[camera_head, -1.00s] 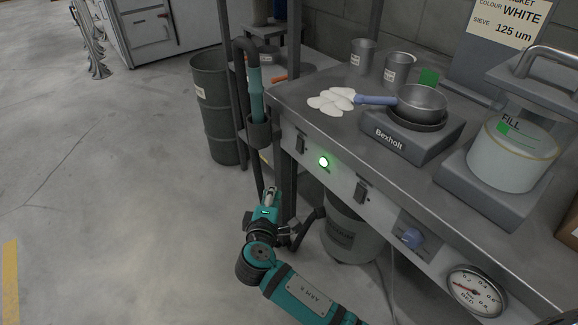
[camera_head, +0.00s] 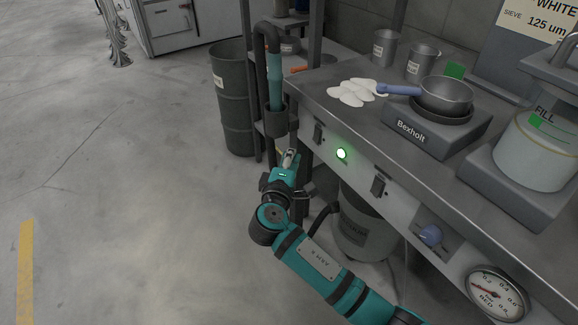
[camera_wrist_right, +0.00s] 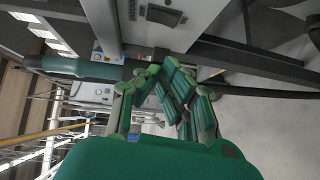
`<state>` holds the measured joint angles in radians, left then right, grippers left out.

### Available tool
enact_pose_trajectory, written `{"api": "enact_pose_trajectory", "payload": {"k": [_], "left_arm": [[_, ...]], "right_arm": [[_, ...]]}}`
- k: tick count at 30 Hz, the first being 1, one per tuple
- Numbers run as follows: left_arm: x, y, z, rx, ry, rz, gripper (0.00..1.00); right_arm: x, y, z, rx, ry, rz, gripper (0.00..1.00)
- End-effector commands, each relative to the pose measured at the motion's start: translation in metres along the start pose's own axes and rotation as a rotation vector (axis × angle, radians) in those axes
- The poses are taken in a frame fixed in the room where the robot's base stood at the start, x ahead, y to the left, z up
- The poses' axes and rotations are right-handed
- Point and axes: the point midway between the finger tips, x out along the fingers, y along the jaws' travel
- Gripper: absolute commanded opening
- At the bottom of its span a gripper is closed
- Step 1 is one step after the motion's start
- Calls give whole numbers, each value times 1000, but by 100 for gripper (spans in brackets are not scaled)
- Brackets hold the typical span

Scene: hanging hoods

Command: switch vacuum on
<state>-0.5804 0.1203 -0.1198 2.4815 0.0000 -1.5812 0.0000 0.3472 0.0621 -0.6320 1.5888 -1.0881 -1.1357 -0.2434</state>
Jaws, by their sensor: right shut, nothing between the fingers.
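A dark rocker switch (camera_head: 319,134) sits at the left end of the bench's front panel, and a switch also shows at the top of the right wrist view (camera_wrist_right: 165,16), beside a partly cut-off label. A green lamp (camera_head: 341,153) glows to its right. A second dark switch (camera_head: 379,187) is farther right. The teal vacuum wand (camera_head: 275,82) stands in a dark holder at the bench's left end. My right gripper (camera_head: 290,156) is shut and empty, left of and a little below the left switch, apart from it. My left gripper is out of view.
A blue knob (camera_head: 430,235) and a dial gauge (camera_head: 496,293) are farther right on the panel. A grey bucket (camera_head: 364,232) stands under the bench and a drum (camera_head: 236,110) behind.

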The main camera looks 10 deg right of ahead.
Motion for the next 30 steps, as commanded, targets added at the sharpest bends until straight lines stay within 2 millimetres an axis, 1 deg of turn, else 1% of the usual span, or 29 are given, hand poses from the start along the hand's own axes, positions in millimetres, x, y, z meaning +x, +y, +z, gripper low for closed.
{"api": "enact_pose_trajectory", "payload": {"k": [1, 6, 9, 12, 17, 29, 30], "left_arm": [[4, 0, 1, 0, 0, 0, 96], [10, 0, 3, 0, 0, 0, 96], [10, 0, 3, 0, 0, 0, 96], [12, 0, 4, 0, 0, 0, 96], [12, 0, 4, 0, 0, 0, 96], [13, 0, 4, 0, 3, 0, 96], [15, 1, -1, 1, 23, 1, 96]], "right_arm": [[13, -1, 0, -3, -1, 3, 0], [48, -1, 0, -1, 0, 2, 0], [58, -1, 13, -2, -2, 1, 0], [66, -1, 21, -2, 0, 0, 0], [72, -1, 28, -1, 1, -1, 0], [73, -2, 29, -4, 1, 2, 0], [74, -3, 29, -9, 1, 7, 0]]}}
